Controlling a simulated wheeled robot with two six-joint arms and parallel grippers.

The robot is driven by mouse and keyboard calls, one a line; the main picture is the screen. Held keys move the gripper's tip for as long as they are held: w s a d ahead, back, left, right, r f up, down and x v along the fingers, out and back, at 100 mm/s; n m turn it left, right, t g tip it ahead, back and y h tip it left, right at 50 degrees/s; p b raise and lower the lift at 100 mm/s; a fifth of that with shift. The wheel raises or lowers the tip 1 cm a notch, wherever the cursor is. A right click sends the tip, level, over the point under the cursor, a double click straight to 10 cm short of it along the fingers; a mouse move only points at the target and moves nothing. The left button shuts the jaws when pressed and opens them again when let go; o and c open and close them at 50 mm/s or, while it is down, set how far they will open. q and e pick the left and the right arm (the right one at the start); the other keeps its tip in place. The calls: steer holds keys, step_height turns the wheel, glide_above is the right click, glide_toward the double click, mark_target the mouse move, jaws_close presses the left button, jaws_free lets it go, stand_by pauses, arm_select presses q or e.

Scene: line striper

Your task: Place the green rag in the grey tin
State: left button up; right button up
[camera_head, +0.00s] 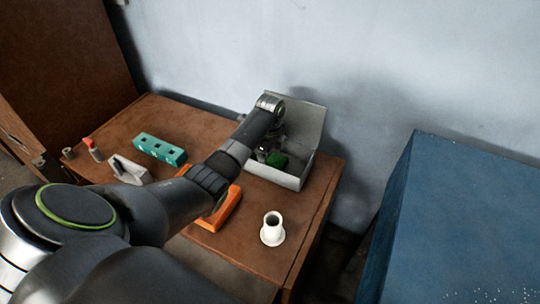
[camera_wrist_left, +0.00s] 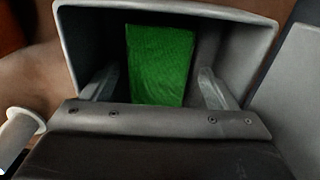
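The grey tin (camera_head: 272,175) stands open at the back right of the brown table, its lid raised behind it. The green rag (camera_head: 278,160) is inside the tin, partly hidden by my left gripper (camera_head: 266,153). In the left wrist view the rag (camera_wrist_left: 160,65) shows as a flat green rectangle within the tin's walls (camera_wrist_left: 72,45). The left fingers (camera_wrist_left: 160,85) are spread on either side of the rag, with a visible gap on each side. That gripper is open and reaches into the tin. My right gripper is in neither view.
A white flanged cylinder (camera_head: 272,229) stands near the table's front right. An orange tray (camera_head: 226,213) lies partly under my left arm. A teal block (camera_head: 160,149), a white item (camera_head: 131,171) and a red-topped item (camera_head: 93,149) sit left. A blue cabinet (camera_head: 470,220) stands right.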

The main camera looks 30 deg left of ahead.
arm_select(q)
steer(key=shift+r, duration=0.1)
step_height(320, 180, up, 12)
stand_by(0.6)
stand_by(0.4)
